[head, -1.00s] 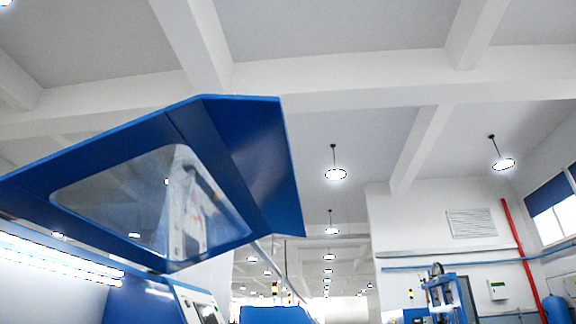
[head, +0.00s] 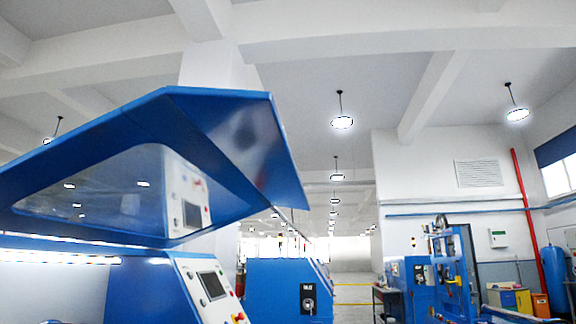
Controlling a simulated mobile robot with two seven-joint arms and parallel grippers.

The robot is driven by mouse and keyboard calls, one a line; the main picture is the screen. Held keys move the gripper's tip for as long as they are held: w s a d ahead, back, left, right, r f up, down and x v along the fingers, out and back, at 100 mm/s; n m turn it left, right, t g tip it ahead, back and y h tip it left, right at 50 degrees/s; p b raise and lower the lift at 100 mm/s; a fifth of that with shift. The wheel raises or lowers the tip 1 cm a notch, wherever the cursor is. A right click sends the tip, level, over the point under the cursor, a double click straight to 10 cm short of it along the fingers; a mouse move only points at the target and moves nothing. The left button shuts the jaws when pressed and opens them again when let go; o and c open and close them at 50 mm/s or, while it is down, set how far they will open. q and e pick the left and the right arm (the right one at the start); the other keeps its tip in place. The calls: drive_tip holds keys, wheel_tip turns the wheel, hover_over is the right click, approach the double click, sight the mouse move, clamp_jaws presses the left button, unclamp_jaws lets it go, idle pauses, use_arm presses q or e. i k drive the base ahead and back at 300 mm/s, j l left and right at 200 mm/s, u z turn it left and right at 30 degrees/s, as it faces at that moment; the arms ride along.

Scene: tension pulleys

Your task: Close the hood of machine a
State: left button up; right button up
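The blue hood (head: 235,135) of the near machine fills the left of the head view. It is raised, with its clear window (head: 110,195) facing me. The machine's body (head: 185,290) stands below it, with a control panel (head: 212,285) that has a screen and a red button. I cannot tell from any label whether this is machine a. The lower part of the machine is out of the frame. Neither of my grippers is in view.
Another blue machine (head: 275,290) stands behind, to the right of the near one. A blue frame machine (head: 448,270), cabinets (head: 510,299) and a blue tank (head: 555,266) stand at the right. A floor aisle (head: 352,290) shows between the machines.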

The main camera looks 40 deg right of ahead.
sight(148, 194)
drive_tip(key=i+l+u, duration=0.45)
drive_tip(key=l, duration=1.5)
drive_tip(key=k+l+u, duration=0.1)
drive_tip(key=l+u, duration=0.3)
drive_tip(key=l, duration=1.5)
drive_tip(key=j, duration=0.2)
drive_tip(key=i+j, duration=0.15)
drive_tip(key=j, duration=0.15)
drive_tip(key=i+j, duration=0.15)
drive_tip(key=j, duration=0.15)
drive_tip(key=z, duration=0.05)
